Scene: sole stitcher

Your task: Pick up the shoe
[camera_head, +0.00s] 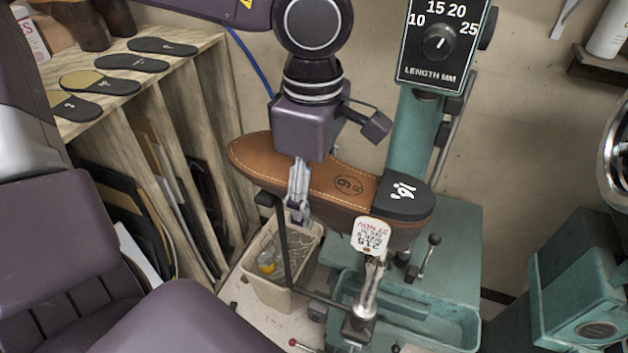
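The brown leather shoe (258,158) is upside down, its stitched sole facing up with a "9 R" mark and a black heel at the right. It sits at the green machine, above its metal post (368,290). A paper tag (371,237) hangs at the heel's near side. My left gripper (298,213) points down across the near side of the shoe, left of the "9 R" mark. Its fingers are seen nearly edge-on, so I cannot tell their gap or whether they touch the shoe. The shoe's upper is mostly hidden underneath. My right gripper is not in view.
The green machine column with its length dial (440,43) rises behind the heel. A beige bin (280,295) stands below the shoe. A wooden shelf (190,75) with several loose soles is at the left. Another green machine (580,285) stands at the right.

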